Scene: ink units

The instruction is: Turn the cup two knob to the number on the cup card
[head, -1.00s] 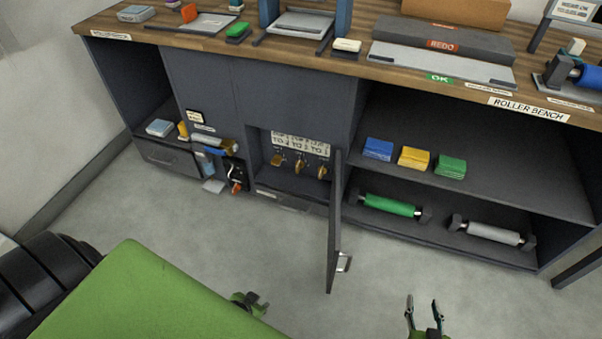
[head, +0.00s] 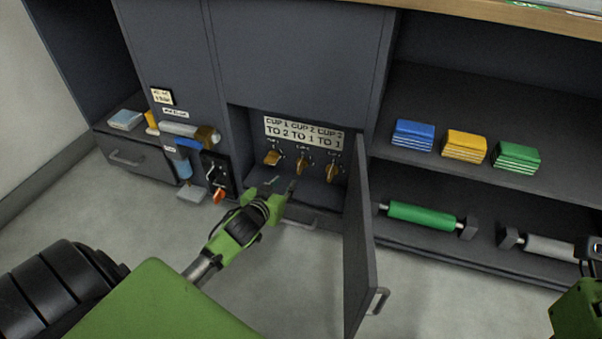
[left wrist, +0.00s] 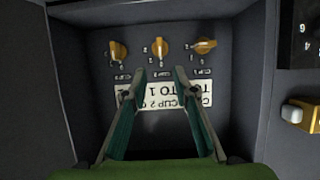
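In the left wrist view the cup two knob (left wrist: 159,47) stands roughly upright and the card (left wrist: 165,98) is upside down, partly behind my fingers. My left gripper (head: 281,186) is open and empty at the bay's front, apart from the knobs. My right gripper is only partly visible at the right edge; its fingers are unclear.
The cup one knob (head: 272,157) and cup three knob (head: 332,172) flank the middle knob closely. An open door (head: 358,250) stands out right of the bay. A crank unit (head: 216,178) is to the left. Shelves with blocks and rollers are at the right.

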